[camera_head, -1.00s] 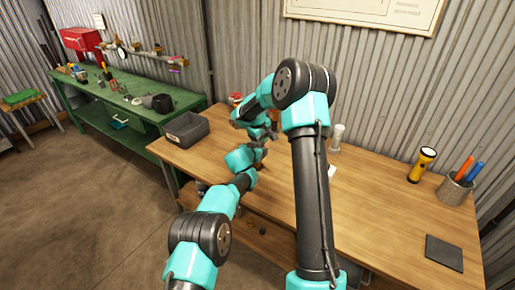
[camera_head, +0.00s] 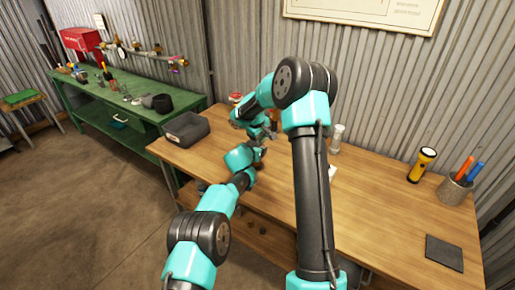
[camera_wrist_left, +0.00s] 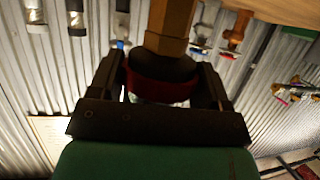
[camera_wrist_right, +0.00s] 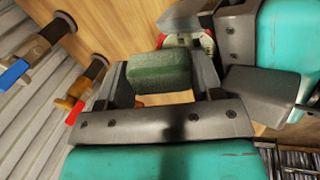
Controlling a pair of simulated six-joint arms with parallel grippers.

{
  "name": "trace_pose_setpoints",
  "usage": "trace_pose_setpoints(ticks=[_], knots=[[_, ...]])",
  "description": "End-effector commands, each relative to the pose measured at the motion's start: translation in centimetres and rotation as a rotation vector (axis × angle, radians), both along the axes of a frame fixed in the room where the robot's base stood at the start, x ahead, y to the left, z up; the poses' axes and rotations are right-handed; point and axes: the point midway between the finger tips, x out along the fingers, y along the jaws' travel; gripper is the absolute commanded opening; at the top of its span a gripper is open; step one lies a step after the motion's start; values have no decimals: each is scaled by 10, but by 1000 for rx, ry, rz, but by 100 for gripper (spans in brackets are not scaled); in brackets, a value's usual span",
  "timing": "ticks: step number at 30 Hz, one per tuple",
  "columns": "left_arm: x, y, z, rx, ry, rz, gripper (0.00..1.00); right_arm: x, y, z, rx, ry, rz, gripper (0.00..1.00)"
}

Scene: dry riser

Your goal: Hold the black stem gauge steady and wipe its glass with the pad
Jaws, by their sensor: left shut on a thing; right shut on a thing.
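My left gripper (camera_wrist_left: 165,90) is shut on the gauge, which has a dark round case (camera_wrist_left: 160,70) with a red band. Its brass hexagonal stem runs up out of the left wrist view. In the right wrist view the gauge (camera_wrist_right: 190,41) shows as a white and red edge, partly hidden behind the pad and fingers. My right gripper (camera_wrist_right: 165,85) is shut on the green block-shaped pad (camera_wrist_right: 160,70). The pad is close by the gauge; I cannot tell whether it touches the glass. In the head view both grippers (camera_head: 258,148) (camera_head: 268,132) meet above the wooden table, largely hidden by my arms.
A grey bin (camera_head: 185,130) stands at the table's left end. A clear container (camera_head: 337,138), yellow flashlight (camera_head: 422,165), pen cup (camera_head: 455,188) and black square (camera_head: 444,253) are on the right. A green bench (camera_head: 130,137) with tools stands further left. The table's right middle is mostly clear.

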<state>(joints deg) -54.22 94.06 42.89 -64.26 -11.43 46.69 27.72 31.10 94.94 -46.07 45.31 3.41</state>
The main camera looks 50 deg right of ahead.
Motion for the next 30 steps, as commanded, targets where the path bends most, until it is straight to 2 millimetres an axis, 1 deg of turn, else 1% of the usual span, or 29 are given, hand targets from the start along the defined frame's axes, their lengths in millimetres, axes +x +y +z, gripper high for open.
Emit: trace_pose_setpoints(ticks=[1, 3, 8, 18, 30], knots=[[-6, -3, -4, 7, 0, -4, 35, -1, 14, -6, 20, 18, 6, 41], [-6, -3, -5, 8, 0, -4, 35, -1, 14, -6, 20, 18, 6, 41], [-7, -4, -6, 9, 1, -5, 35, -1, 12, -5, 20, 18, 6, 41], [-7, -3, -5, 8, 0, -7, 35, -1, -2, -3, 19, 14, 7, 42], [-3, -2, -3, 4, 0, -3, 35, -1, -5, -2, 14, 11, 6, 42]])
